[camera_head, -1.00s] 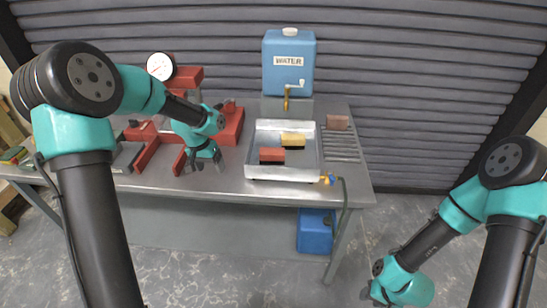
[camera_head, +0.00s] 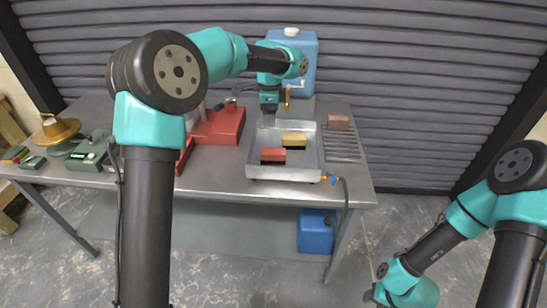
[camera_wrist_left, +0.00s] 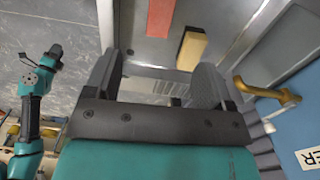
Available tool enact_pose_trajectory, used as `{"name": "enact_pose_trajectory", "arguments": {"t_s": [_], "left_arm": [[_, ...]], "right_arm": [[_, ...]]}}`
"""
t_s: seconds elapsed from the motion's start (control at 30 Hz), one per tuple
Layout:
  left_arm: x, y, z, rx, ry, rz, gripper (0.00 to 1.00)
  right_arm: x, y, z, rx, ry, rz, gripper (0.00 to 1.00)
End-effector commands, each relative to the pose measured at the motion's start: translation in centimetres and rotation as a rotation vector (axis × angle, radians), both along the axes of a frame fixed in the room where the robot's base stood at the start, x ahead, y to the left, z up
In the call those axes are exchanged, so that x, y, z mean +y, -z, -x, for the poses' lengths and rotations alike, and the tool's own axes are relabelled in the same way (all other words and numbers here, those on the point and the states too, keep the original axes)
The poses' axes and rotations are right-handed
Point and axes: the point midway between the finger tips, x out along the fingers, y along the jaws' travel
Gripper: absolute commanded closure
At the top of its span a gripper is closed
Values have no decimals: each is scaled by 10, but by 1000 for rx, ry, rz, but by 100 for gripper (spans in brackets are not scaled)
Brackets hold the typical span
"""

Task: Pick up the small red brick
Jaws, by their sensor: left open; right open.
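The small red brick (camera_head: 272,154) lies in the front left part of the metal tray (camera_head: 284,174) on the bench. A yellow brick (camera_head: 294,139) lies just behind it to the right. My left gripper (camera_head: 268,118) is over the tray's back left corner, behind the red brick, open and empty. In the left wrist view, the red brick (camera_wrist_left: 160,17) and yellow brick (camera_wrist_left: 191,48) show beyond the open fingers (camera_wrist_left: 155,82), with nothing between them. My right gripper (camera_head: 371,296) is low at the bottom right, away from the bench, and open.
A blue water tank (camera_head: 305,58) with a brass tap (camera_head: 288,95) stands behind the tray. A brownish brick (camera_head: 338,122) sits on the slatted rack (camera_head: 341,145) to the right. Red equipment (camera_head: 220,127) stands left of the tray. The bench front is clear.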

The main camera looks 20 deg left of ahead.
Motion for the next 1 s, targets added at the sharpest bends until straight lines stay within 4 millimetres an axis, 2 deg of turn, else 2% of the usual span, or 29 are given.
{"name": "enact_pose_trajectory", "arguments": {"t_s": [0.13,0.27,0.8,1.0], "left_arm": [[0,7,0,1,-1,0,23],[0,24,0,3,-1,0,23],[0,113,0,2,-2,0,23],[0,123,0,0,-2,1,23]], "right_arm": [[0,0,0,0,0,0,57],[0,0,0,0,0,0,57],[0,0,0,0,0,0,57],[0,0,0,0,0,0,57]]}}
